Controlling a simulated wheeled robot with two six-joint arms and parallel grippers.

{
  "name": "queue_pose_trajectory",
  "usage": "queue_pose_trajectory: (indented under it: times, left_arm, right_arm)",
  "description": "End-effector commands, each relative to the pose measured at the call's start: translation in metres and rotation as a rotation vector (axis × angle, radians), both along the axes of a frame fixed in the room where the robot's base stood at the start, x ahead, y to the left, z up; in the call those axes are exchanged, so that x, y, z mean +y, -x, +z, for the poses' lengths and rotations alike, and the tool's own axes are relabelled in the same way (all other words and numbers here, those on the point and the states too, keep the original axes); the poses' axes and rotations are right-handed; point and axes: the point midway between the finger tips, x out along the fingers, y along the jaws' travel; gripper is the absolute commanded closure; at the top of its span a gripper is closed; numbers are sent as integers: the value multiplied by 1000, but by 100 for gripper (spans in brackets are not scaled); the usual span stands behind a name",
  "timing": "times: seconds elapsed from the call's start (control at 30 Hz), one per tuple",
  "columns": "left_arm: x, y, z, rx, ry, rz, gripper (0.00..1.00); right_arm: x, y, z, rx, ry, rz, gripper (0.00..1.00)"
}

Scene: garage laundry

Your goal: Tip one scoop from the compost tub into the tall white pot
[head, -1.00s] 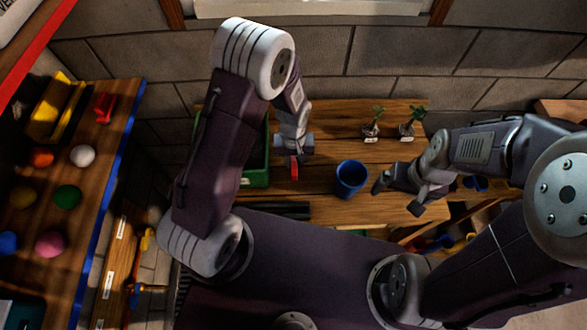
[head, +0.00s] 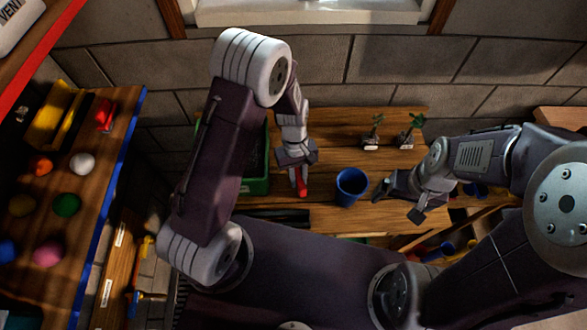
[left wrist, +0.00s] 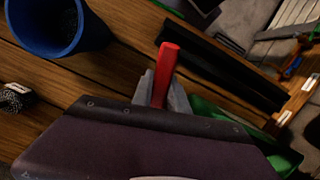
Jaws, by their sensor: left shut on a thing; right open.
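My left gripper (head: 299,172) is shut on a red handle-like piece (head: 302,187), which also shows upright between the fingers in the left wrist view (left wrist: 166,75). Whether it carries a scoop bowl or any compost cannot be seen. A green tub (head: 257,186) stands on the bench just left of this gripper, mostly hidden by my left arm; its contents are hidden. Its green edge shows at lower right in the left wrist view (left wrist: 232,128). I see no tall white pot. My right gripper (head: 397,203) is open and empty, right of the blue pot.
A blue pot (head: 351,188) stands on the wooden bench (head: 330,135) between my grippers. Two small potted plants (head: 371,140) (head: 406,140) stand at the back. A black bar (left wrist: 220,70) lies near the bench's front edge. A side shelf (head: 100,160) holds coloured balls.

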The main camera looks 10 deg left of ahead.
Motion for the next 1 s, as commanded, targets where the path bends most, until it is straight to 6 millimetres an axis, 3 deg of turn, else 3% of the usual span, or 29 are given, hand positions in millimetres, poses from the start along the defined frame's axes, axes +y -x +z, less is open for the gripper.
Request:
queue_pose_trajectory:
  times: [0.17, 0.33, 0.47, 0.67, 0.8, 1.0]
  left_arm:
    - [-12, 3, 27, 68, 56, 339, 100]
    - [-4, -22, 65, 108, 134, 737, 100]
    - [13, -47, 90, 119, 191, 980, 100]
    - [65, -85, 130, 115, 289, 1330, 100]
    - [124, -101, 157, 101, 375, 1567, 100]
    - [198, -92, 177, 80, 500, 1764, 100]
  right_arm:
    - [0, 0, 18, 0, 0, 0, 7]
    - [0, 0, 42, 0, 0, 0, 7]
    - [0, 0, 57, 0, 0, 0, 7]
    - [0, 0, 84, 0, 0, 0, 7]
    - [0, 0, 106, 0, 0, 0, 7]
    - [0, 0, 129, 0, 0, 0, 7]
